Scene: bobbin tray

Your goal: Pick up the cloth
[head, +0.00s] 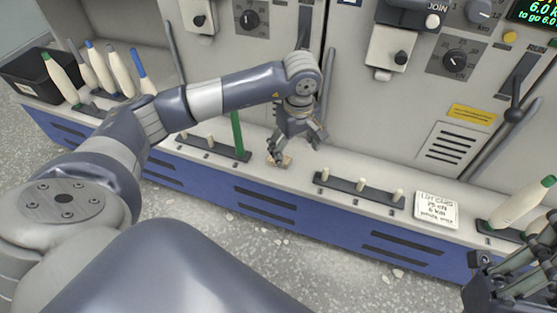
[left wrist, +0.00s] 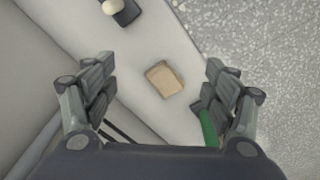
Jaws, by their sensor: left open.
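The cloth is a small folded tan piece (head: 285,161) on the pale ledge in the head view, partly hidden behind a finger of my left gripper (head: 297,145). In the left wrist view the cloth (left wrist: 163,79) lies flat between the spread fingers of my left gripper (left wrist: 158,75), nearer the middle of the gap. The left gripper is open and empty, pointing down above the cloth. My right gripper (head: 510,278) shows only in part at the lower right of the head view, and its jaws cannot be made out.
A green post (head: 237,135) stands left of the cloth, close to one left finger in the wrist view. A dark peg strip (head: 358,188) and a white written card (head: 436,209) lie to the right. Bobbins (head: 117,70) stand at the left. The machine panel rises behind the ledge.

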